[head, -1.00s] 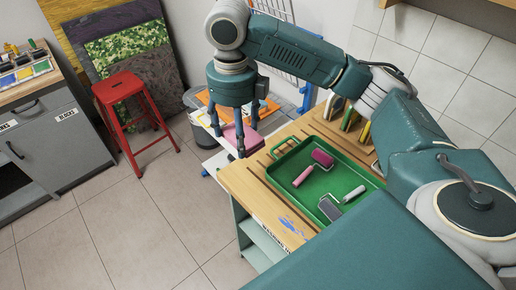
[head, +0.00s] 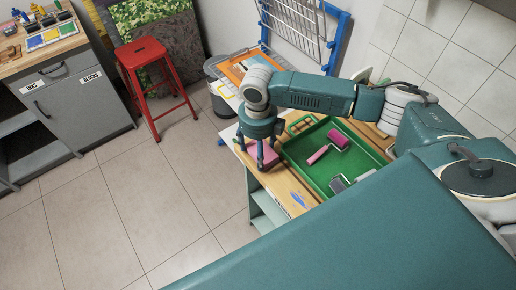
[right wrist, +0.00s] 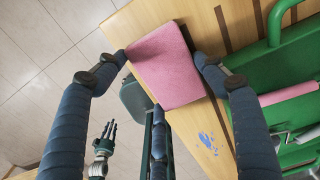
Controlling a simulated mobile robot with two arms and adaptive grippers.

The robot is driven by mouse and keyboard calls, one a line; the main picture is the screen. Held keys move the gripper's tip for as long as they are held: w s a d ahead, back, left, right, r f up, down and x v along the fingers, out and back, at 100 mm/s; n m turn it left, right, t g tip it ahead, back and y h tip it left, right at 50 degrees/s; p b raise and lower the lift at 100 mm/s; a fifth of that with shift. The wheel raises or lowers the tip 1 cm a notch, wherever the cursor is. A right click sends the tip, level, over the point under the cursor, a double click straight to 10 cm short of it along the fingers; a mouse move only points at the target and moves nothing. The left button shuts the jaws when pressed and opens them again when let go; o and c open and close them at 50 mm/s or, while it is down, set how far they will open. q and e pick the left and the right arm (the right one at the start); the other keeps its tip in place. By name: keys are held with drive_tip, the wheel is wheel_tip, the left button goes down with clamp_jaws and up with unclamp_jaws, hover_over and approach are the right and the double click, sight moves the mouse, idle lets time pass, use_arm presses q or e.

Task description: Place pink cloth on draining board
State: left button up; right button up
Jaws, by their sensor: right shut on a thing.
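The pink cloth (right wrist: 168,68) is a folded, flat block between the fingers of my right gripper (right wrist: 160,68) in the right wrist view. In the head view my right gripper (head: 259,155) points down around the cloth (head: 268,154), at the left end of the wooden draining board (head: 292,187). The cloth is over the board's bare end, left of the green tray. I cannot tell whether it touches the wood. My left gripper (right wrist: 103,148) seems to show small and low in the right wrist view, its finger state unclear.
The green tray (head: 312,183) on the board holds a pink roller (head: 327,149) and a grey one (head: 339,183). Blue paint marks the board's front. A blue-framed rack (head: 338,40) stands behind. A red stool (head: 143,52) and grey cabinets (head: 75,100) are left, with open floor between.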

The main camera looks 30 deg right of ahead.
drive_tip(key=shift+f, duration=0.2)
drive_tip(key=o, duration=1)
wheel_tip(320, 180, up, 12)
drive_tip(key=b, duration=0.3)
drive_tip(key=shift+r, duration=0.1)
drive_tip(key=shift+a, duration=0.1)
